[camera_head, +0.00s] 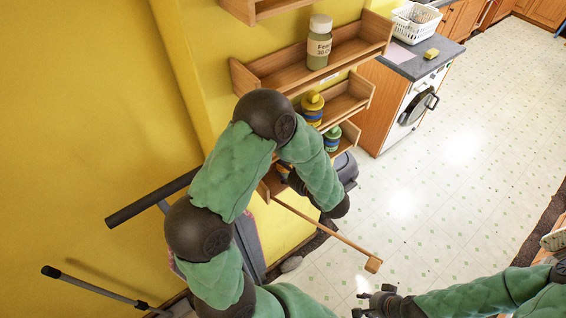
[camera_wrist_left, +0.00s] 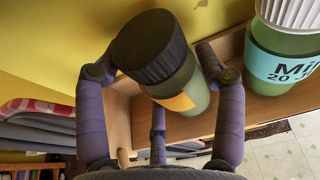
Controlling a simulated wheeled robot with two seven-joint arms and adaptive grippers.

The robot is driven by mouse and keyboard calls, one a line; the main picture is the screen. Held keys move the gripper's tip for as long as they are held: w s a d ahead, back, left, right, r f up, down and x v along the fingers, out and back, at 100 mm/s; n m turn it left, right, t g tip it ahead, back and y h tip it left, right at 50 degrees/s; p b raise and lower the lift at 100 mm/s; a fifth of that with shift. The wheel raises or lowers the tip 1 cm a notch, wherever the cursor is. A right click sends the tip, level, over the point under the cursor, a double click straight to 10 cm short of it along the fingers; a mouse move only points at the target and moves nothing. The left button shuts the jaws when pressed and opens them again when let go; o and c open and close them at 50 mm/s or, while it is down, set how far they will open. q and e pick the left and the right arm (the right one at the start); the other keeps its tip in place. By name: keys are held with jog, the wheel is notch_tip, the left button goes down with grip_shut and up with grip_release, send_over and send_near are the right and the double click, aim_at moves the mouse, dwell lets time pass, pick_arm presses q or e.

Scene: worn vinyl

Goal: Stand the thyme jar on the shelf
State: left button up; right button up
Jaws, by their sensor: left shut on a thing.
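In the left wrist view, a green jar with a black lid (camera_wrist_left: 165,62) and an orange label stands between the fingers of my left gripper (camera_wrist_left: 160,80), which is shut on it. Its label text is turned away, so I cannot read its name. The wooden shelf (camera_wrist_left: 118,122) lies behind and below it; I cannot tell whether the jar touches it. In the head view my left arm reaches to the lower shelf (camera_head: 349,139) and hides this jar. My right gripper (camera_head: 362,303) is empty at the bottom, its fingers apart.
A mint jar with a white ribbed lid (camera_wrist_left: 282,50) stands close right of the held jar. In the head view, a fennel jar (camera_head: 319,45) stands on an upper shelf (camera_head: 290,78). A yellow-capped jar (camera_head: 312,108) and a green-capped jar (camera_head: 332,137) stand on shelves below.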

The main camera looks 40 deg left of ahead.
pick_arm(q)
jog(key=shift+f, duration=0.1)
jog(key=o, duration=1.4)
jog(key=shift+c, duration=0.2)
jog(key=shift+d+r, duration=0.2)
jog(key=b+v, duration=0.1)
jog(key=v, duration=1)
jog(key=shift+s+d+b, duration=0.15)
jog(key=shift+d+b, duration=0.1)
jog(key=shift+b, duration=0.05)
